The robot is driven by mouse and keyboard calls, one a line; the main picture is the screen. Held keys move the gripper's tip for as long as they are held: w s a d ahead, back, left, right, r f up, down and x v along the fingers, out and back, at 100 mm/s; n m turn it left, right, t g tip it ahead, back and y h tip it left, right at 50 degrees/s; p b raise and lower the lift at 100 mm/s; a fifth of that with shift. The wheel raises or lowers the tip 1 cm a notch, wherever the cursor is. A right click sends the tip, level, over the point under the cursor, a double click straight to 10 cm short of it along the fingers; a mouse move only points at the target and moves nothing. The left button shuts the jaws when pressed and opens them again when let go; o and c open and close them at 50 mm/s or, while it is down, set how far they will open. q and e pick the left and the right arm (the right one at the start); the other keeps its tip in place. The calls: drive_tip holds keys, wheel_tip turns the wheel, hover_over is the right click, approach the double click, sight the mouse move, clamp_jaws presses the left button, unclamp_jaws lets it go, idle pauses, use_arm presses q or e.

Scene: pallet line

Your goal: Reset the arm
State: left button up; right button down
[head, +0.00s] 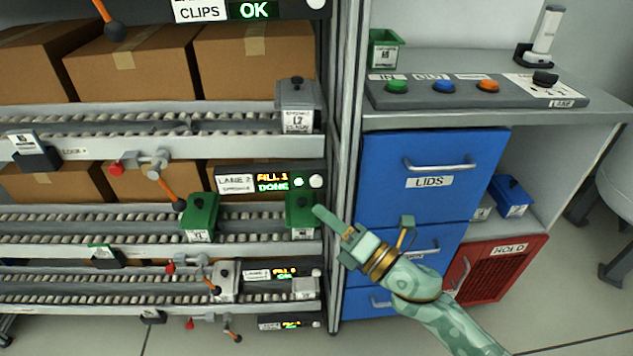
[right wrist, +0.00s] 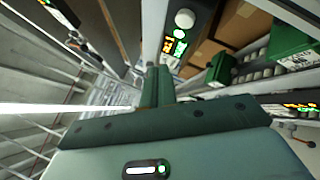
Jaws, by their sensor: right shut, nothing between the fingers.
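My right gripper (head: 322,217) reaches in from the lower right in the head view. It is in front of the rack's upright post, close to a green bin on the lane 2 rail. Its fingers are together and hold nothing. In the right wrist view the shut fingers (right wrist: 157,86) point at the lane 2 display (right wrist: 178,45). My left gripper is not in the head view.
A roller rack with cardboard boxes (head: 130,62) fills the left. Green bins (head: 200,217) (head: 301,212) sit on its middle lane. A blue drawer cabinet (head: 425,150) stands at right under a button panel (head: 450,92). A red hold bin (head: 500,270) is low right.

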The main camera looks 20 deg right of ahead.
idle(0.5)
